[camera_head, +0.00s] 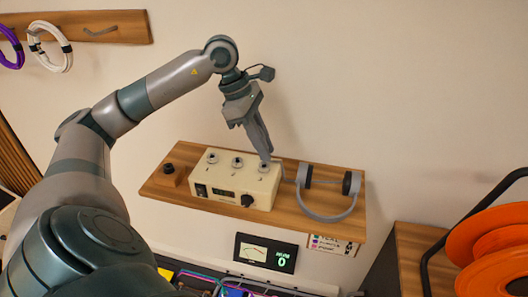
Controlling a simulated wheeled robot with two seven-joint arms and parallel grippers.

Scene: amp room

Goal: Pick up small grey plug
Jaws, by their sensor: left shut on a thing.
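My left gripper (267,155) reaches down from above to the right end of the cream amp box (228,190). Its fingers are shut on the small grey plug, which is mostly hidden at the fingertips. The fingertips are right over the rightmost of three numbered round sockets on top of the box. The left socket (212,157) and the middle socket (237,162) show clear of the gripper. I cannot tell whether the plug is seated in the right socket or lifted from it. My right gripper is out of view.
The box stands on a wooden wall shelf (306,222). Grey headphones (326,214) lie close to the gripper's right. A dark round piece (168,168) sits on a wooden block at the shelf's left. Orange spools (490,245) stand at lower right.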

